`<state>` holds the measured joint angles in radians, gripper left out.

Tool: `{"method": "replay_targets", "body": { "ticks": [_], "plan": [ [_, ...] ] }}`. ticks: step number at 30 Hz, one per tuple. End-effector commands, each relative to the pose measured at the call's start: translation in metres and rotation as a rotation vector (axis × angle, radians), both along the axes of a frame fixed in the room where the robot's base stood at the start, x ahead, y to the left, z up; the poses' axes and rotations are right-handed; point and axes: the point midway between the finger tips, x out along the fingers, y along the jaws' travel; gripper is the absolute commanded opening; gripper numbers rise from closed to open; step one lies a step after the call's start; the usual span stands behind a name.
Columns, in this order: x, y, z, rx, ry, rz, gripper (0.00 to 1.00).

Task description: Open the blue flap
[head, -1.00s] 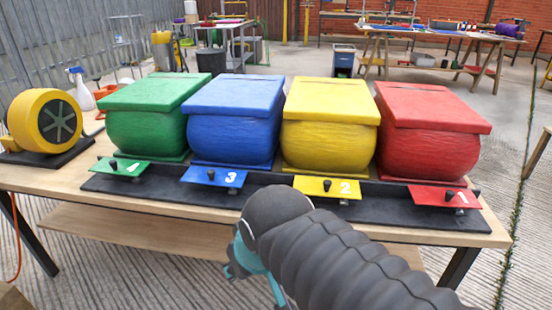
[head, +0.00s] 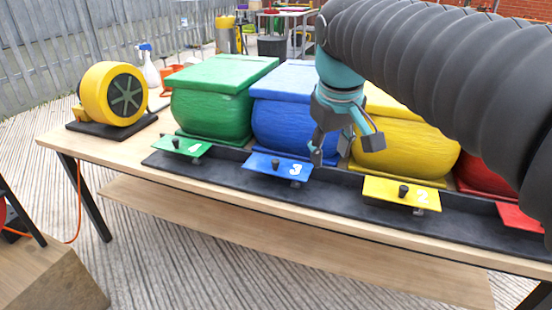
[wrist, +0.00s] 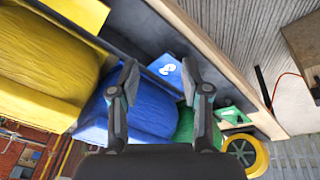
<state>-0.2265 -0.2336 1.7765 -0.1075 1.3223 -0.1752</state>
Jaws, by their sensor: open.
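The blue flap (head: 265,166) carries a white 3 and a small dark knob (head: 275,164). It sits at the front of the blue inflated box (head: 285,127), over the black tray, lying almost flat. In the wrist view the blue flap (wrist: 163,67) shows just beyond and between the fingertips. My gripper (head: 345,150) is open and empty, pointing down in front of the blue and yellow boxes, to the right of the blue flap and apart from it. Its open fingers (wrist: 159,76) also show in the wrist view. My arm hides part of the yellow and red boxes.
The green flap (head: 190,147) is left of the blue one, the yellow flap (head: 385,190) right. The red flap (head: 520,218) is partly hidden. A yellow blower (head: 112,93) stands at the table's left end. The black tray (head: 225,168) runs along the front.

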Motion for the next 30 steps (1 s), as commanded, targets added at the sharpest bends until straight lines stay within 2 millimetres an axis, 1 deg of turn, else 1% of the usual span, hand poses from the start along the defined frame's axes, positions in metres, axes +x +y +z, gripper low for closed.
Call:
{"method": "replay_targets", "body": {
  "ticks": [1,6,10,12,15,19,23,26,30],
  "plan": [
    [0.018,0.013,0.003,-0.019,0.019,0.036,0.47],
    [0.063,0.053,0.019,-0.09,0.083,0.149,0.47],
    [0.089,0.083,0.023,-0.135,0.125,0.222,0.47],
    [0.099,0.097,0.023,-0.156,0.142,0.251,0.47],
    [0.108,0.112,0.024,-0.176,0.16,0.283,0.47],
    [0.114,0.122,0.023,-0.19,0.172,0.302,0.47],
    [0.116,0.123,0.016,-0.193,0.176,0.307,0.47],
    [0.117,0.12,0.003,-0.194,0.178,0.307,0.47],
    [0.121,0.116,-0.022,-0.194,0.178,0.306,0.47]
  ]
}}
